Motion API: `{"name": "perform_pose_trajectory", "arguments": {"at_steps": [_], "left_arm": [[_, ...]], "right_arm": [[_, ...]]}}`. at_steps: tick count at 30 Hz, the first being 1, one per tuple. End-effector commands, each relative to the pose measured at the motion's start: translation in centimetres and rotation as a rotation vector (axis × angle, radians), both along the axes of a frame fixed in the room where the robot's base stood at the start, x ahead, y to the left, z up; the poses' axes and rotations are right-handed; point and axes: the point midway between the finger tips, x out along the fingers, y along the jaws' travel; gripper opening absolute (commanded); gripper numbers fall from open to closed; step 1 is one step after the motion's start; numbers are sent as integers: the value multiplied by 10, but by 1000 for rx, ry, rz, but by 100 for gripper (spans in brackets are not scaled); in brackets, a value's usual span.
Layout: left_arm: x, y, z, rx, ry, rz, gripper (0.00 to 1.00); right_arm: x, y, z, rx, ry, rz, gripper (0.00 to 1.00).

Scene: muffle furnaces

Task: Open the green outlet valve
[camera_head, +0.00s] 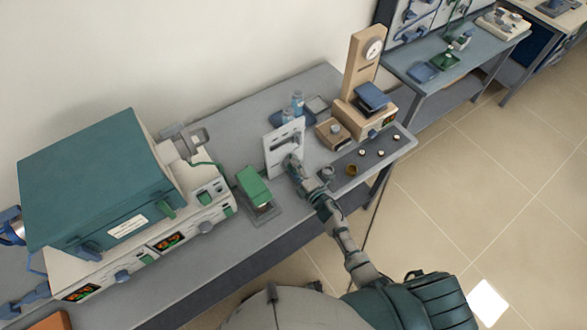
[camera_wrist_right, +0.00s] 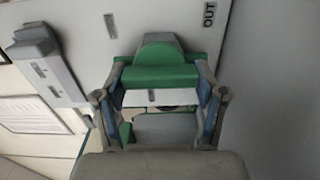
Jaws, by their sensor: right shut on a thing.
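The green outlet valve (camera_wrist_right: 158,76) is in the middle of the right wrist view, on a white panel next to a label reading OUT (camera_wrist_right: 209,15). My right gripper (camera_wrist_right: 161,86) has its fingers on both sides of the green handle and is shut on it. In the head view my right gripper (camera_head: 292,164) is at the face of the upright white panel (camera_head: 272,157) and hides the valve there.
A teal furnace (camera_head: 90,185) and a green-topped device (camera_head: 254,186) stand left of the panel. A wooden instrument (camera_head: 361,75) and small pots stand right. The bench (camera_head: 235,125) behind the panel is partly clear.

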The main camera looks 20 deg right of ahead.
Motion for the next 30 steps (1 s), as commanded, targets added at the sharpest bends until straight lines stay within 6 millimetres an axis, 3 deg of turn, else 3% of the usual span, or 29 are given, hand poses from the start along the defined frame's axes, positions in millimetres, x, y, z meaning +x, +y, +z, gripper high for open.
{"name": "perform_pose_trajectory", "arguments": {"at_steps": [8, 9, 11, 23, 30], "left_arm": [[0, 0, 0, 0, 0, 0, 40], [0, 0, 0, 0, 0, 0, 40], [0, 0, 0, 0, 0, 0, 40], [1, 2, 0, 1, -2, 1, 40], [1, 1, 0, 1, -1, 1, 40]], "right_arm": [[1, -4, -1, 0, 3, -8, 35], [1, -4, -1, 0, 3, -8, 80], [1, -4, -1, 0, 3, -8, 95], [-4, -2, -1, -2, 2, -3, 96], [-42, -17, -3, -3, 4, -3, 96]]}}
